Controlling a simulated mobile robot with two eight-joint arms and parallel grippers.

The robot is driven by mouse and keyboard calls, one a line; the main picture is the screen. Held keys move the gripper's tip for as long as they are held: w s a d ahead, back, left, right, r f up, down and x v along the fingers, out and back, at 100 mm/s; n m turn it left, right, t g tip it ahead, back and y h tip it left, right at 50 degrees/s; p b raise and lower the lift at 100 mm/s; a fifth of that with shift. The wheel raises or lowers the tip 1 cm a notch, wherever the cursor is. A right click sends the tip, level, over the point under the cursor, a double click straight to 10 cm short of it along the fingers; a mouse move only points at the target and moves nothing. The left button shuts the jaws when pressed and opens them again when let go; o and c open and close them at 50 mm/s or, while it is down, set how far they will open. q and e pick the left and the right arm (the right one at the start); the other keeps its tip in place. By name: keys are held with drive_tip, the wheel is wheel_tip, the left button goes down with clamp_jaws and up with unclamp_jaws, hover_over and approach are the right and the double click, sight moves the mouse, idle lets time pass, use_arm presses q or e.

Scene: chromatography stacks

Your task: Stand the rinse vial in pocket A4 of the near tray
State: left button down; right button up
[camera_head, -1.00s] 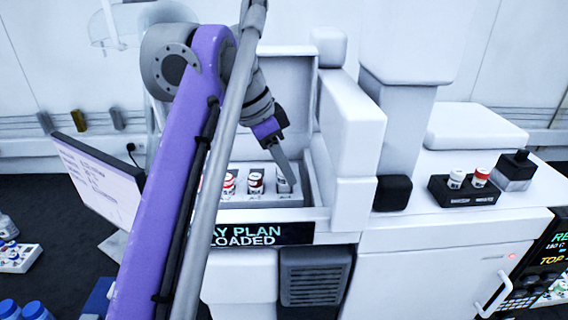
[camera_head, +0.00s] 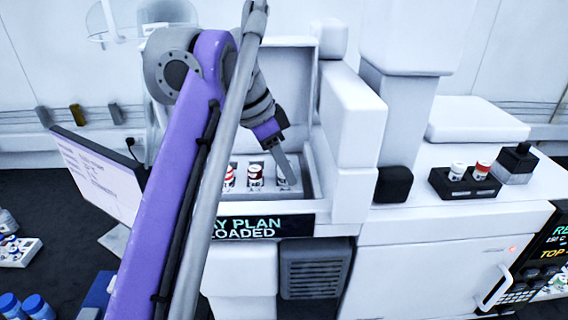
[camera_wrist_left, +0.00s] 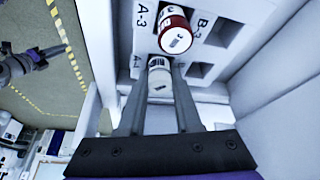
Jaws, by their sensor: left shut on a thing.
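The rinse vial (camera_wrist_left: 160,76), white with a dark-marked label, is between the fingers of my left gripper (camera_wrist_left: 158,88) in the wrist view. The fingers are shut on it. It is at the A-4 label of the near tray (camera_wrist_left: 207,50), beside the red-ringed vial at A-3. How deep it sits in the pocket cannot be told. In the head view, my left gripper (camera_head: 287,176) reaches down at the right end of the tray's front row, and its finger hides most of the vial. My right gripper is not in view.
Red-and-white vials (camera_head: 255,175) stand in the row left of my gripper. White housing walls (camera_head: 352,130) rise close on the right. Pockets at B-3 (camera_wrist_left: 224,30) and B-4 (camera_wrist_left: 199,70) look empty. A black holder (camera_head: 463,184) with two vials stands further right.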

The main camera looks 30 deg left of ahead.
use_arm(q)
drive_tip(key=shift+c, duration=0.6)
unclamp_jaws()
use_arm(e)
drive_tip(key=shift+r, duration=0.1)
use_arm(q)
drive_tip(key=shift+r+p, duration=0.55)
drive_tip(key=shift+r, duration=0.2)
drive_tip(key=shift+r+p, duration=1.2)
drive_tip(key=shift+r, duration=0.5)
drive_tip(key=shift+r+p, duration=0.4)
drive_tip(key=shift+r, duration=0.7)
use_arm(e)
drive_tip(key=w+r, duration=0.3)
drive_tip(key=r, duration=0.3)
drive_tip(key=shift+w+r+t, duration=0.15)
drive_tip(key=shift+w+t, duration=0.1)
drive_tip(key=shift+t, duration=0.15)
use_arm(q)
drive_tip(key=shift+w, duration=0.1)
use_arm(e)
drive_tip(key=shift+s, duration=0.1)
